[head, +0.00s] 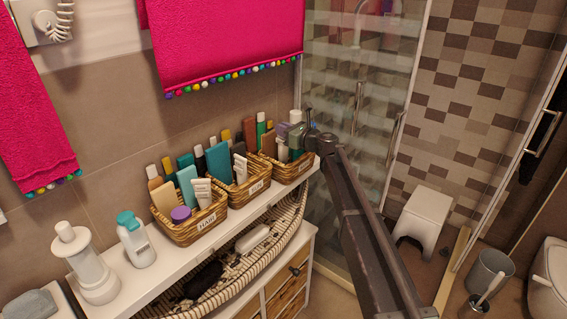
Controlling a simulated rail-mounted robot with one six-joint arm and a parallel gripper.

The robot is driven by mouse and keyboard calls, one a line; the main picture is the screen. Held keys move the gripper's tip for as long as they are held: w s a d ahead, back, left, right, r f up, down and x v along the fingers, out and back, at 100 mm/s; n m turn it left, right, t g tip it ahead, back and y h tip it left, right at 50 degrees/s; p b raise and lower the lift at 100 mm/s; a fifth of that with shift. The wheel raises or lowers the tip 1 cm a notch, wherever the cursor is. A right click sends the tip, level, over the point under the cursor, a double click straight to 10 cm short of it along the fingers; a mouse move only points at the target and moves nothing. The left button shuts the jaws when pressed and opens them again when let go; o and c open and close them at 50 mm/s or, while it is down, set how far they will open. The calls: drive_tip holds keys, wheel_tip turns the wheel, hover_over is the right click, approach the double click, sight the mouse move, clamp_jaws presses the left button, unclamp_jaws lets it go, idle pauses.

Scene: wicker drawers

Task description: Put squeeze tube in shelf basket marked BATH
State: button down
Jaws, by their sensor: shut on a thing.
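My gripper (300,131) is at the right end of the shelf, over the right wicker basket (291,172). It is shut on an item that seems to be the squeeze tube; the jaws and crowded bottles largely hide it. The right basket's small label is too blurred to read. The left basket (189,233) has a label that looks like HAIR, and the middle basket (240,195) has an unreadable one. White tubes stand in the left basket (202,191) and the middle basket (240,168).
A white pump dispenser (89,268) and a teal-capped bottle (135,242) stand on the shelf (178,262) at left. Pink towels (225,40) hang above the baskets. A glass shower door (350,120) is close behind my gripper.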

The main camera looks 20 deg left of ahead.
sight(283, 146)
drive_tip(key=shift+f, duration=0.4)
wheel_tip(283, 146, down, 5)
drive_tip(key=b, duration=0.4)
drive_tip(key=shift+r, duration=0.55)
drive_tip(key=shift+f, duration=0.25)
drive_tip(key=c, duration=1.2)
unclamp_jaws()
